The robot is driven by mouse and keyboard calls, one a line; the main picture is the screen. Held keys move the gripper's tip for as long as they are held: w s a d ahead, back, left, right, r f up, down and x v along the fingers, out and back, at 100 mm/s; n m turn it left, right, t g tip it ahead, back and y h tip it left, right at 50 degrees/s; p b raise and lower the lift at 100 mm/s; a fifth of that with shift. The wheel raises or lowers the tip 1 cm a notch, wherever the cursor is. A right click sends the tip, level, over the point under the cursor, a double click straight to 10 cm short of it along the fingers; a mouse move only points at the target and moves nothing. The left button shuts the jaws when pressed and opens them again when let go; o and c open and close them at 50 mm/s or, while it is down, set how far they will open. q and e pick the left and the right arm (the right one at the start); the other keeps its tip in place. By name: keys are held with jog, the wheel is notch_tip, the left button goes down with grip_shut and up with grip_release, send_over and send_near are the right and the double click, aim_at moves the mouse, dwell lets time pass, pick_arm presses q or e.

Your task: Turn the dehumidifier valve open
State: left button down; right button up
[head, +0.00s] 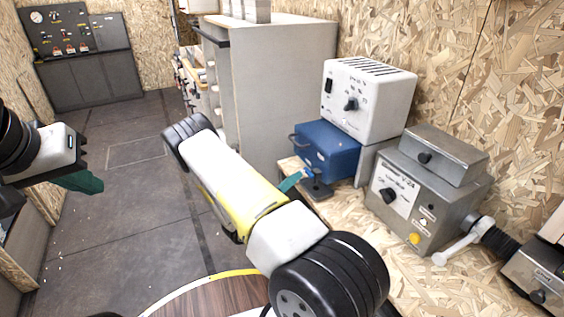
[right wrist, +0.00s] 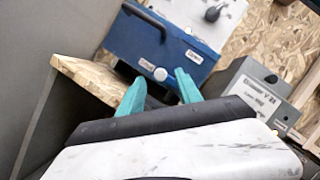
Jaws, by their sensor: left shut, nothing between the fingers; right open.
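A blue box (head: 327,150) with a dark handle stands on the wooden bench. In the right wrist view the blue box (right wrist: 150,40) shows a round white knob (right wrist: 160,74) low on its front. My right gripper's two teal fingers (right wrist: 160,92) are apart in front of this box, with the knob between and beyond their tips. In the head view my arm partly hides the right gripper. A grey machine (head: 425,190) has a white lever (head: 456,248) at its right side. I cannot tell which part is the dehumidifier valve. My left gripper (head: 84,183) is shut and empty over the floor.
A white box (head: 367,98) with a black knob sits above the blue one. A tall grey cabinet (head: 275,90) stands behind, and an OSB wall closes the right side. A round wooden table (head: 210,300) is at the bottom. The floor at left is clear.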

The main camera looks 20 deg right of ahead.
jog(key=shift+x, duration=2.1)
grip_shut()
